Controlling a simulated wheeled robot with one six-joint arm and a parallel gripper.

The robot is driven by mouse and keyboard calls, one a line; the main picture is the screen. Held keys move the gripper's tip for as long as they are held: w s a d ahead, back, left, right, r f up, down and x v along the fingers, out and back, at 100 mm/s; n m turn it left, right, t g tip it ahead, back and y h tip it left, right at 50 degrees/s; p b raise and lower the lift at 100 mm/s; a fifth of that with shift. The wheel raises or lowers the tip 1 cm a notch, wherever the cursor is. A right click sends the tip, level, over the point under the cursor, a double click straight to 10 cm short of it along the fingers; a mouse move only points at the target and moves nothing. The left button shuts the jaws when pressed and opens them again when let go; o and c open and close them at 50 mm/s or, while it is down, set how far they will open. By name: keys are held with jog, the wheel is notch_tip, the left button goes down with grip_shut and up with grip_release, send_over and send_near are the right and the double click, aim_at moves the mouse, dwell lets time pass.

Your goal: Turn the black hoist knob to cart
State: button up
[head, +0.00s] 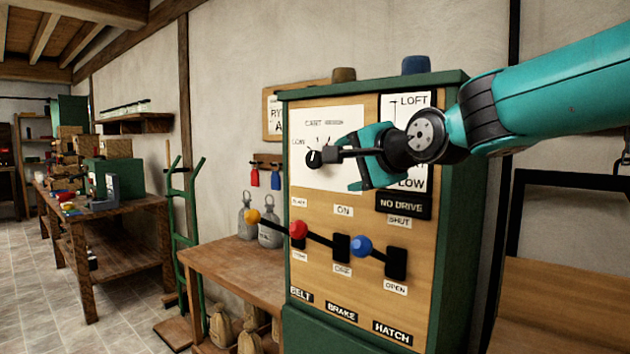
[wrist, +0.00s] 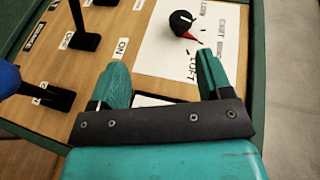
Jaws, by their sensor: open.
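The black hoist knob (wrist: 181,22) shows in the wrist view on a white plate (wrist: 160,48) printed LOW, CART and LOFT. Its red pointer tip slants down and right, on the side of the marks by LOFT and CART; I cannot tell exactly which mark it meets. In the head view the knob (head: 314,158) sits at the left of the plate, partly behind my gripper. My gripper (head: 340,168) is open and empty in front of the plate. In the wrist view the knob lies beyond the fingertips (wrist: 162,66), not between them.
Below the plate on the wooden panel (head: 325,270) are levers with yellow (head: 252,216), red (head: 298,229) and blue (head: 361,246) balls. A NO DRIVE sign (head: 403,205) is at right. A wooden bench (head: 235,277) with grey weights stands left.

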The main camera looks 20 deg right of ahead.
aim_at(318, 159)
jog(key=w+p, duration=0.1)
jog(key=w, duration=0.5)
jog(key=w+a+m+t+p, duration=0.1)
jog(key=w, duration=0.5)
jog(key=w+a+m+p, duration=0.1)
jog(key=w, duration=0.5)
jog(key=shift+w+a+f+h, duration=0.15)
jog(key=shift+f+h, duration=0.15)
jog(key=shift+f, duration=0.1)
jog(key=shift+p, duration=0.35)
jog(key=c, duration=0.9)
